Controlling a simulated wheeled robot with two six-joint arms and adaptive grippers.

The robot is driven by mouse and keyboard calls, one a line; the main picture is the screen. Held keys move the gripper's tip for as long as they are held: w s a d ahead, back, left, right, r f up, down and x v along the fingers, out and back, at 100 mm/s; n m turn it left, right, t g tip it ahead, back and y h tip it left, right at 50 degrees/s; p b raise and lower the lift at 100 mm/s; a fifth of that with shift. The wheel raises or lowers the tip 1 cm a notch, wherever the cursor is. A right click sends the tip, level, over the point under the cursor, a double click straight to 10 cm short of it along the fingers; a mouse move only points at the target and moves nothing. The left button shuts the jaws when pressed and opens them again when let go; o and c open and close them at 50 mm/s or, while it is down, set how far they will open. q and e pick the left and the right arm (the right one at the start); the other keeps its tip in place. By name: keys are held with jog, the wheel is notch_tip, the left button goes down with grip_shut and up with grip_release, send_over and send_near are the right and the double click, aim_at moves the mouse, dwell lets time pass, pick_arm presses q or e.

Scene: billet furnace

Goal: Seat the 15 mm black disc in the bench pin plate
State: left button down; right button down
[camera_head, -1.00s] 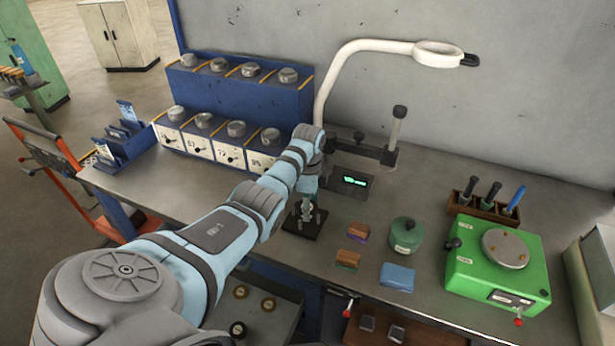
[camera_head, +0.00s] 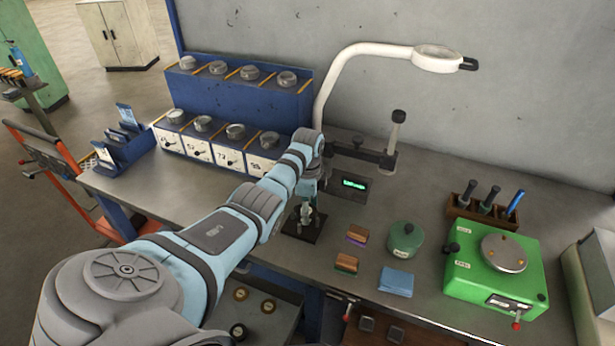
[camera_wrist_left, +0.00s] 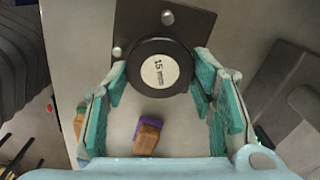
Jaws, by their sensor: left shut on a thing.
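In the left wrist view the black disc (camera_wrist_left: 160,67) has a white label reading 15. My left gripper (camera_wrist_left: 159,85) is shut on the disc, one finger on each side. The disc is over the dark bench pin plate (camera_wrist_left: 193,24), covering part of it; two pale pins show beyond the disc's edge. Whether the disc touches the plate cannot be told. In the head view my left gripper (camera_head: 307,210) is low over the pin plate (camera_head: 294,230), and the disc is hard to make out there. My right gripper is not in view.
Two brown-topped blocks (camera_head: 346,262), a green round pot (camera_head: 405,237) and a blue cloth (camera_head: 396,279) lie right of the plate. A small display (camera_head: 352,184) and clamp stand (camera_head: 390,150) are behind. A green machine (camera_head: 495,272) stands farther right.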

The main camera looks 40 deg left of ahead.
pick_arm(q)
jog(key=shift+w+a+r, duration=0.3)
jog(key=shift+s+f+b, duration=0.2)
jog(key=shift+f+b, duration=0.1)
jog(key=shift+f, duration=0.05)
